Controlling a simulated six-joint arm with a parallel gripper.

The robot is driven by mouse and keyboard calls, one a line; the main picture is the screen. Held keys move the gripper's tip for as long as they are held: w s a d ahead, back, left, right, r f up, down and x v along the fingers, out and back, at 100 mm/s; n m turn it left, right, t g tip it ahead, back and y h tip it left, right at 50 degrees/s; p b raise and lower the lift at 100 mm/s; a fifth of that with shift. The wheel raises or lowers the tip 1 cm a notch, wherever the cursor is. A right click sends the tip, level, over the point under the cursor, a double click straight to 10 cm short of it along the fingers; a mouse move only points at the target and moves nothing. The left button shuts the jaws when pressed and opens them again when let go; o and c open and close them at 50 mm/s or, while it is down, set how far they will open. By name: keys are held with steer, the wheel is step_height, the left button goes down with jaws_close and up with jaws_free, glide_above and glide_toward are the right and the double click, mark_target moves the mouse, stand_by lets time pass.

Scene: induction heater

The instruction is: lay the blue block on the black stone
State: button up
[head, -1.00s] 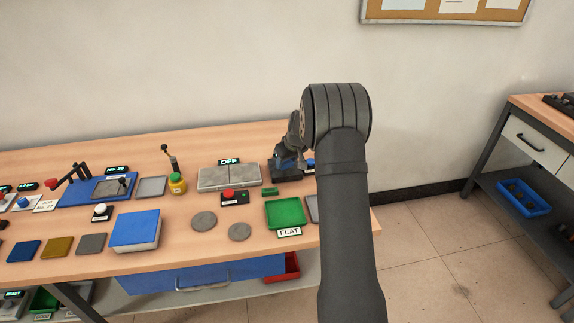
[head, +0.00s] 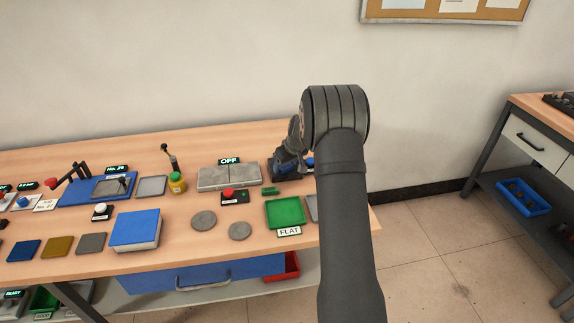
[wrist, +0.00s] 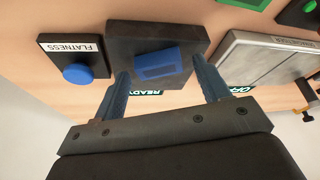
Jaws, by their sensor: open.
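The black stone (wrist: 122,42) is a dark square slab, seen in the wrist view beyond my fingers. The blue block (wrist: 165,57) lies flat on its top, within its edges, slightly turned. My gripper (wrist: 163,78) is open, with one blue-grey finger on each side of the block and a visible gap to it. In the head view my gripper (head: 283,163) is low over the black stone (head: 290,177) at the right part of the bench, and the block there cannot be made out.
A blue button (wrist: 77,74) with a FLATNESS label stands left of the stone in the wrist view. A grey metal plate pair (wrist: 265,60) with an OFF display is to the right. In the head view, a green FLAT tray (head: 286,213) and a red button (head: 228,193) are nearby.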

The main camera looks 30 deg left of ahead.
mark_target(287, 167)
steer(key=v, duration=1.2)
steer(key=shift+f, duration=0.15)
steer(key=x, duration=1.2)
steer(key=shift+f, duration=0.1)
step_height(287, 167, up, 2)
steer(key=shift+r, duration=0.8)
